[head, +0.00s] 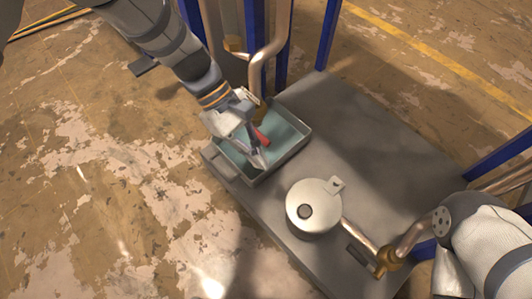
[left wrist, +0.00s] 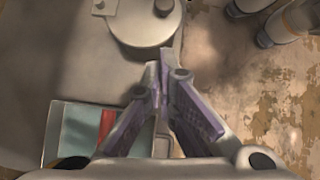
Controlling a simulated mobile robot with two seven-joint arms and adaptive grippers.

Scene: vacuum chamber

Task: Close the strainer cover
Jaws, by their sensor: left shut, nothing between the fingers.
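The strainer is a squat pale-metal cylinder on the grey platform in the head view. Its round cover (head: 318,195) faces up, with a dark round fitting (head: 305,211) and a small tab (head: 336,184) at the rim. I cannot tell whether the cover sits fully down. In the left wrist view the round top (left wrist: 140,22) is cut by the upper edge. My left gripper (head: 262,162) is shut and empty, above the tray and to the upper left of the strainer. Its fingertips (left wrist: 165,66) point towards the strainer but appear apart from it. My right gripper does not show.
A teal-lined metal tray (head: 297,151) stands on the platform (head: 375,150) beside the strainer, with a red item (head: 261,137) in it. A pipe (head: 357,236) runs from the strainer to a brass fitting (head: 388,262). Blue posts (head: 328,35) rise behind. The platform's upper right is clear.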

